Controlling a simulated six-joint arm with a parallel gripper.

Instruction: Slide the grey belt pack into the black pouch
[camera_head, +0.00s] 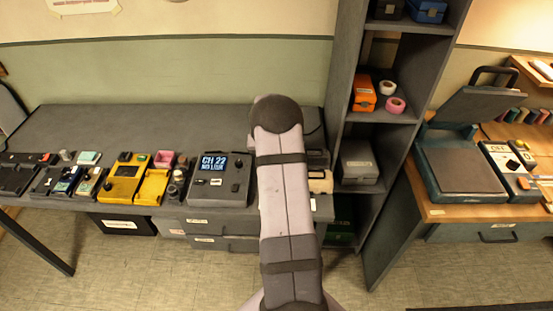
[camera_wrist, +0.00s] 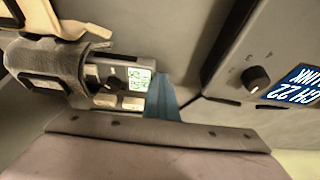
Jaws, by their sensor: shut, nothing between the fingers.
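The grey belt pack (camera_wrist: 122,82), with a small lit screen, a dark knob and pale buttons, shows in the wrist view. Its left part is inside the dark fabric pouch (camera_wrist: 40,62), and its screen end sticks out to the right. My gripper (camera_wrist: 163,98) has its blue fingertips together, with nothing between them. They are just right of the pack's screen end; I cannot tell whether they touch it. In the head view my arm covers this spot, and I cannot make out pack, pouch or fingers there.
The grey base station (camera_head: 220,178) with a "CH 22" display stands left of my arm; it also shows at right in the wrist view (camera_wrist: 236,62). A yellow case (camera_head: 122,178) and small items stand further left. A shelf unit (camera_head: 345,110) rises at right. The back of the table is clear.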

